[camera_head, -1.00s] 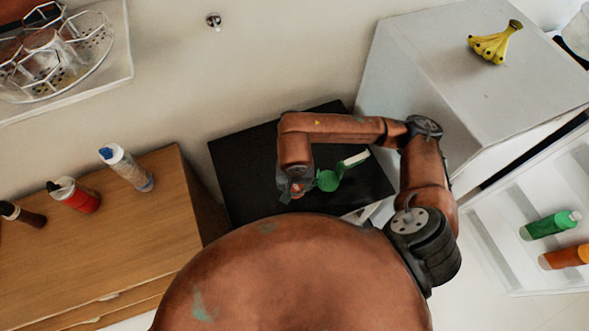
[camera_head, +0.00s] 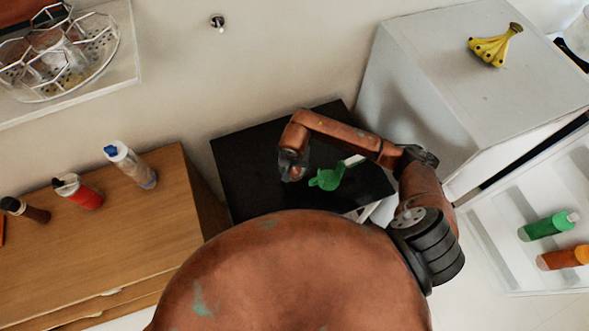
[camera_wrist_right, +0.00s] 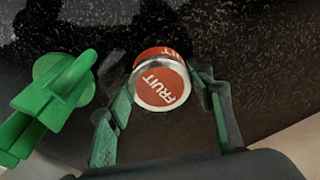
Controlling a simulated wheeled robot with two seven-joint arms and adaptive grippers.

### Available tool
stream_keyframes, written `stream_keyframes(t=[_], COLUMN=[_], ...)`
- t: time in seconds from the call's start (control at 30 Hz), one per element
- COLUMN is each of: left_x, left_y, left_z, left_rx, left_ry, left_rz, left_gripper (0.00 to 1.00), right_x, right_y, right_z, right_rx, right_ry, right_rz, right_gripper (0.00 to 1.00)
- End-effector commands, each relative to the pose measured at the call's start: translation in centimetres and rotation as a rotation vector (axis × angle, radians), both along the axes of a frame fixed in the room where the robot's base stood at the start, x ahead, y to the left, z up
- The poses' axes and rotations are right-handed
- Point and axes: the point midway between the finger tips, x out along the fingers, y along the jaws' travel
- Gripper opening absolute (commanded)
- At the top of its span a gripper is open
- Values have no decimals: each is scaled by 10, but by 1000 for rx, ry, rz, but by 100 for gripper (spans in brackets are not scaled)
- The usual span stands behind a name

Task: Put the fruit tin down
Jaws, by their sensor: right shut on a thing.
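The fruit tin (camera_wrist_right: 162,86) is a small can with a red "FRUIT" lid and a silver rim. It sits between the green-padded fingers of my right gripper (camera_wrist_right: 168,104) in the right wrist view. My right gripper (camera_head: 291,174) is shut on it, over the left-middle part of the black table (camera_head: 245,165) in the head view. There the tin is mostly hidden by the gripper. I cannot tell whether the tin touches the table. My left gripper is not in view.
A white cabinet (camera_head: 410,100) rises to the right. A wooden cabinet (camera_head: 110,230) with bottles is at left.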

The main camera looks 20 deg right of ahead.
Motion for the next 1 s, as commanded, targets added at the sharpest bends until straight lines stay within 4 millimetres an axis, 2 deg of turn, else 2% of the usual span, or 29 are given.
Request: stream_keyframes(t=[0.37,0.4,0.6,1.0], left_x=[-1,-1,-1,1], left_y=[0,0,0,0], left_z=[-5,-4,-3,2], left_rx=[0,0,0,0], left_ry=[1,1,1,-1], left_rz=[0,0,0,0], left_gripper=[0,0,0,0], right_x=[1,0,0,0], right_y=[0,0,0,0], right_z=[-4,-3,-3,2], right_rx=[-1,-1,0,0], right_ry=[-2,-1,-1,0], right_rz=[1,1,0,0], right_gripper=[18,51,65,66])
